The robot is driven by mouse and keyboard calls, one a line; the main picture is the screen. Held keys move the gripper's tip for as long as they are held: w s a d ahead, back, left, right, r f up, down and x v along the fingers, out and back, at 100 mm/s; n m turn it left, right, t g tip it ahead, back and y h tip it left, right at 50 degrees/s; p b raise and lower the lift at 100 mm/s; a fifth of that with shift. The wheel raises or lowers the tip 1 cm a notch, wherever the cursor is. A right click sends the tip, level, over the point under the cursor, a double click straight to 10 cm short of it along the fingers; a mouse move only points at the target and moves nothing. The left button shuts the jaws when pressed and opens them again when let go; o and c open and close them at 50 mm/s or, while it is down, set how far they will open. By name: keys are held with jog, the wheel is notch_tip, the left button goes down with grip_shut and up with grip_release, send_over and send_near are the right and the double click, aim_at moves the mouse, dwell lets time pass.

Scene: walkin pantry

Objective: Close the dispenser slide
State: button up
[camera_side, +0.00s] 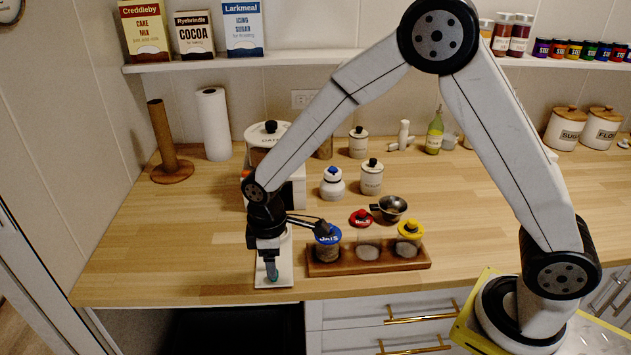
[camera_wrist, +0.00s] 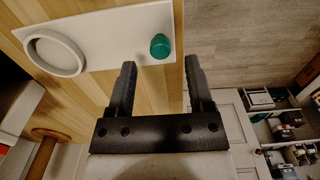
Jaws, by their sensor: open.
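The dispenser (camera_side: 299,188) is a pale box with a white lidded canister (camera_side: 268,133) on top, partly hidden behind my arm. Its slide (camera_side: 286,272) is a white plate sticking out toward the counter's front edge. In the wrist view the slide (camera_wrist: 112,33) carries a white ring (camera_wrist: 54,54) at the left and a green knob (camera_wrist: 160,46) near its right end. My gripper (camera_side: 269,268) points down at the slide's front end. In the wrist view my gripper (camera_wrist: 159,68) is open and empty, its fingers on either side of the knob's line; contact cannot be told.
A wooden rack (camera_side: 345,265) with lidded jars stands just right of the slide. A red lid (camera_side: 361,218) and a metal cup (camera_side: 390,208) lie behind it. White jars (camera_side: 371,178) stand farther back. The counter left of the slide is clear.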

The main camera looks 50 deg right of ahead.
jog(key=shift+f, duration=1.45)
grip_shut()
dwell(0.5)
